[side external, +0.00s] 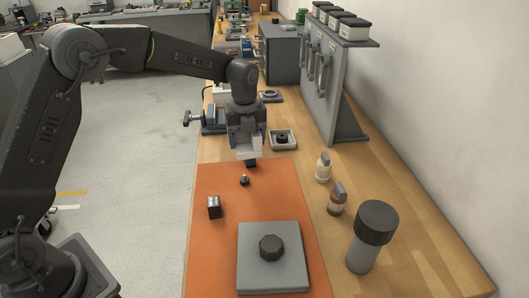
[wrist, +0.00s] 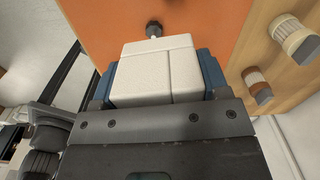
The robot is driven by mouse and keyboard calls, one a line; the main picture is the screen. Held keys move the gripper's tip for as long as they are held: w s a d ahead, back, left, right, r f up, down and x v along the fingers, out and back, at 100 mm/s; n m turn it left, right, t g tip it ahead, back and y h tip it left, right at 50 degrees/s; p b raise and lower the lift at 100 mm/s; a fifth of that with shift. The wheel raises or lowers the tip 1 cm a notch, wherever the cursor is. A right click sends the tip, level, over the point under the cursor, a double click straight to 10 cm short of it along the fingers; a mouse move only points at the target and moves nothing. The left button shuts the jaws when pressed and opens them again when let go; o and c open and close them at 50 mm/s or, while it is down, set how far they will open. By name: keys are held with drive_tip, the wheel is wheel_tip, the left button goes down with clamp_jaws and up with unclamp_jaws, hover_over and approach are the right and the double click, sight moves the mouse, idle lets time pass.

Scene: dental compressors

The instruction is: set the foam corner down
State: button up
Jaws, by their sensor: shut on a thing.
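The foam corner is a white block with a seam across it. In the wrist view the foam corner (wrist: 155,62) sits between the two blue fingers of my gripper (wrist: 157,78), which is shut on it. In the side external view the foam corner (side external: 244,146) shows pale under my gripper (side external: 248,155), over the far end of the orange mat (side external: 215,245). It appears to be held above the surface; the exact gap is hard to tell. Its underside is hidden.
A small dark knobbed part (side external: 244,181) stands on the mat just in front of my gripper. A black block (side external: 214,207) and a grey plate (side external: 285,270) with a black knob are nearer. Bottles (side external: 323,168) and a dark-capped cylinder (side external: 366,240) stand right. The mat's middle has bare room.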

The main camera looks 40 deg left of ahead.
drive_tip(key=s+a+n, duration=0.2)
drive_tip(key=a+n, duration=0.6)
drive_tip(key=a, duration=0.5)
drive_tip(key=s+a+n, duration=0.2)
drive_tip(key=a+n, duration=0.7)
drive_tip(key=a, duration=0.4)
hover_over(215, 148)
wheel_tip(215, 148, down, 6)
drive_tip(key=shift+s+f, duration=0.1)
drive_tip(key=shift+f, duration=1.95)
drive_tip(key=shift+f, duration=0.1)
drive_tip(key=o, duration=0.9)
